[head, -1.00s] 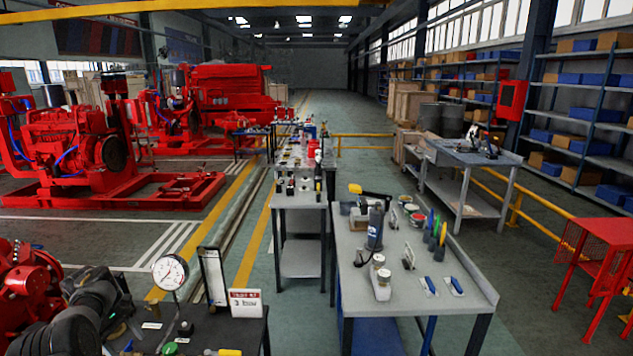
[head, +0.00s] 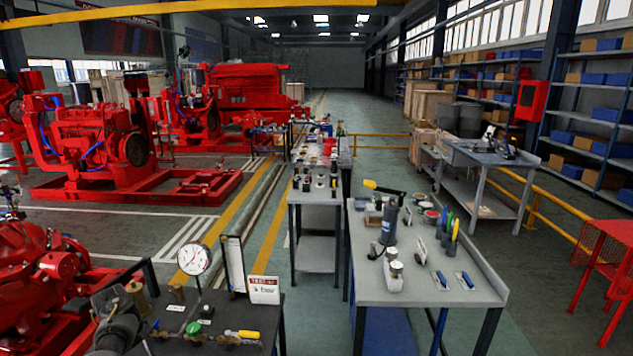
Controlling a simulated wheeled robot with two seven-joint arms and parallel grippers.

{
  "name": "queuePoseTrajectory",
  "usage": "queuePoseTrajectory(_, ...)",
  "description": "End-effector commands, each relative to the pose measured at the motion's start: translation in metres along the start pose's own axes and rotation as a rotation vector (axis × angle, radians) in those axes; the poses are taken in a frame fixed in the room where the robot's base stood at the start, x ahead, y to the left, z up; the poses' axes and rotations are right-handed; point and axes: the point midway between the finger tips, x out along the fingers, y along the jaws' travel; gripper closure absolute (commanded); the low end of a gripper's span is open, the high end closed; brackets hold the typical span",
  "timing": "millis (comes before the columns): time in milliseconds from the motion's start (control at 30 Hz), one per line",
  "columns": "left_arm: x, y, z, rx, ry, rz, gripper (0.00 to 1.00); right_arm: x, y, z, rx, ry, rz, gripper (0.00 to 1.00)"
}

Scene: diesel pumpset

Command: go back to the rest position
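A dark grey part of my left arm (head: 118,322) shows at the lower left, in front of the black bench (head: 225,325). I cannot make out its gripper fingers or whether they hold anything. My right arm and gripper are not in view. On the black bench stand a round white dial gauge (head: 194,259), a tall framed panel (head: 234,263) and a white sign with a red top (head: 264,290). Brass fittings (head: 136,295) and a yellow-handled tool (head: 243,334) are also on it.
A grey workbench (head: 410,288) with bottles, jars and hand tools stands at right of centre. A longer row of tables (head: 316,196) runs behind it. A red pump (head: 40,275) is close at left. A red stand (head: 605,250) is at right. An open aisle runs between.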

Motion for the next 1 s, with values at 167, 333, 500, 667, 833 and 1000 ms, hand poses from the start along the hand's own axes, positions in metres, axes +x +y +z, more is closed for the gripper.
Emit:
queuePoseTrajectory(167,0.037,-0.025,0.008,0.152,0.126,-0.055,0.38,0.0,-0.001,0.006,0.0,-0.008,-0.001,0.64)
queuePoseTrajectory(333,0.079,-0.056,0.051,0.425,0.266,-0.112,0.38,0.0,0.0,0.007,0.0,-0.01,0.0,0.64)
queuePoseTrajectory(500,0.109,-0.093,0.135,0.75,0.361,-0.124,0.38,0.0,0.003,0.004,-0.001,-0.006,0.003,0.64)
queuePoseTrajectory(667,0.115,-0.128,0.22,0.998,0.401,-0.085,0.38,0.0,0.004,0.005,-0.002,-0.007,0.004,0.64)
queuePoseTrajectory(833,0.106,-0.156,0.282,1.15,0.415,-0.034,0.38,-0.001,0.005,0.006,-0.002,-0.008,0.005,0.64)
queuePoseTrajectory(1000,0.092,-0.178,0.329,1.254,0.423,0.017,0.38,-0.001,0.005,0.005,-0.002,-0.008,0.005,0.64)
